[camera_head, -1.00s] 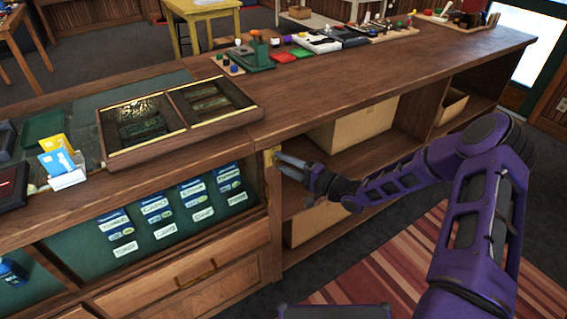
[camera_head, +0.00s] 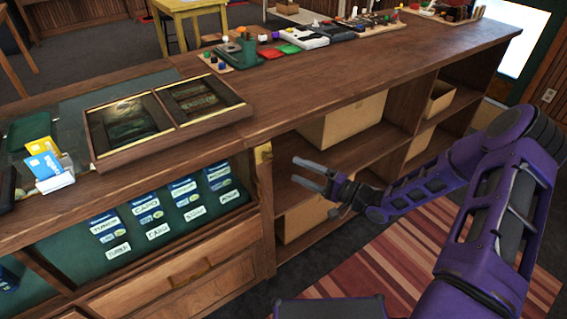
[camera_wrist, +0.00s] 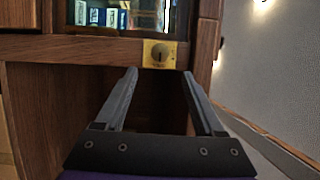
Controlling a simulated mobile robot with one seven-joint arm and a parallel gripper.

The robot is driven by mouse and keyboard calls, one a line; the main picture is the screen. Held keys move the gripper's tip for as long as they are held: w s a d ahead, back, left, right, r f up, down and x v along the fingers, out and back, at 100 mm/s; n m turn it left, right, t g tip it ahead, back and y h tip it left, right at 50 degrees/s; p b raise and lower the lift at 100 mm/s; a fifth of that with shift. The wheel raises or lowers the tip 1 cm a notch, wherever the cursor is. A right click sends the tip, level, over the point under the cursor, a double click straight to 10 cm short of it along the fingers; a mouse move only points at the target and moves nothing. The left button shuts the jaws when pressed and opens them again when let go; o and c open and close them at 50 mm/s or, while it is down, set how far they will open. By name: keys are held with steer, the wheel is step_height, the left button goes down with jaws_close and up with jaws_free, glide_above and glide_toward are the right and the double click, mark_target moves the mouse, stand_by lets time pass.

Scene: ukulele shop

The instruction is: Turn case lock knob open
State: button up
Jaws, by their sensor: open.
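The case lock is a small brass plate with a dark round knob (camera_wrist: 160,52), mounted on the wooden frame of the display case. In the head view the brass lock plate (camera_head: 263,154) sits at the case's right end, just below the countertop edge. My gripper (camera_head: 298,171) is open and empty, to the right of the plate and apart from it. In the wrist view the knob lies just beyond and between the two fingertips (camera_wrist: 160,74). Neither finger appears to touch the knob. The knob's slot or mark is too small to read surely.
The display case (camera_head: 175,273) holds several blue packets behind its front. Open shelves (camera_head: 350,160) with cardboard boxes (camera_head: 345,120) stand right of the lock, behind my gripper. A wooden tray (camera_head: 165,147) and several small items are on the counter. A striped rug (camera_head: 400,262) lies below.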

steer(key=v, duration=0.8)
